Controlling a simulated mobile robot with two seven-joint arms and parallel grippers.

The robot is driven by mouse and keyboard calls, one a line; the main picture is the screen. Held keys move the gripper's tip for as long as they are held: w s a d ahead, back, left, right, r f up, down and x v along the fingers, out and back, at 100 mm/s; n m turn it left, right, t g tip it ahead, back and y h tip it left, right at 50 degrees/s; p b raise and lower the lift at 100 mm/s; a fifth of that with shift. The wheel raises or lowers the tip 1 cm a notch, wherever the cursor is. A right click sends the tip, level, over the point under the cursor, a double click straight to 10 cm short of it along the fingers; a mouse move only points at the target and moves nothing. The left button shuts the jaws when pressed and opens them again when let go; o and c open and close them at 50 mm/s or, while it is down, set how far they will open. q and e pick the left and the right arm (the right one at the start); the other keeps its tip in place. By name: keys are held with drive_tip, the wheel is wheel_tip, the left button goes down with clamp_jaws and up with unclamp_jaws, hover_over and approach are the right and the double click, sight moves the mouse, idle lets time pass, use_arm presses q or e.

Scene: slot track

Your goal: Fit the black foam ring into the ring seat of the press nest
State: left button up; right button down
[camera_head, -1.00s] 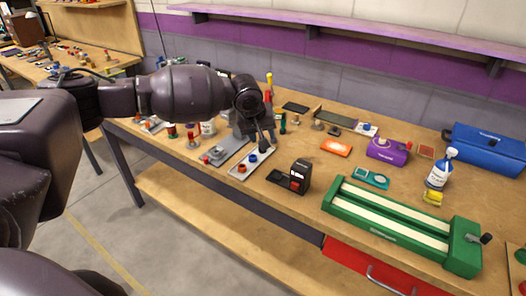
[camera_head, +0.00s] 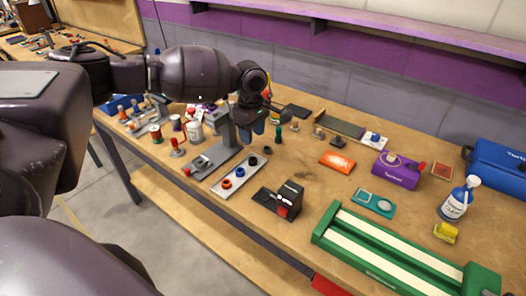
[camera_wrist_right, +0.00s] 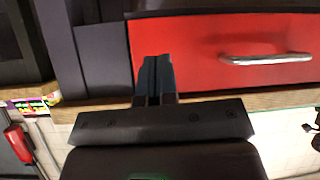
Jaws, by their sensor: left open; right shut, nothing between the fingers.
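A black foam ring (camera_head: 253,161) lies on a pale tray (camera_head: 219,192), in line with a blue ring (camera_head: 240,172) and an orange ring (camera_head: 226,183). Another small dark round piece (camera_head: 267,150) is at the tray's far end. What looks like the press nest (camera_head: 203,162) is the grey base of a small press, left of the tray. The ring seat is too small to make out. My left gripper (camera_head: 268,122) is open and empty, above and beyond the black ring. My right gripper (camera_wrist_right: 154,80) is shut and empty, low before a red drawer in the right wrist view.
The press column (camera_head: 226,127) stands close to my left gripper. A black box with a red button (camera_head: 289,197) is right of the tray. A green track (camera_head: 372,251) fills the bench's front right. A red drawer (camera_wrist_right: 205,50) hangs under the bench edge.

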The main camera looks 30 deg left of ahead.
use_arm(q)
drive_tip(key=b, duration=0.1)
hover_over(252, 165)
drive_tip(key=f, duration=0.5)
drive_tip(key=shift+w, duration=0.25)
drive_tip(key=shift+f, duration=0.5)
wheel_tip(252, 165, down, 5)
drive_tip(key=shift+w+a+r+b, duration=0.15)
drive_tip(key=shift+r+b, duration=0.05)
drive_tip(key=shift+b, duration=0.5)
use_arm(e)
wheel_tip(252, 165, down, 2)
use_arm(q)
drive_tip(key=c, duration=0.8)
use_arm(e)
drive_tip(key=shift+a, duration=0.15)
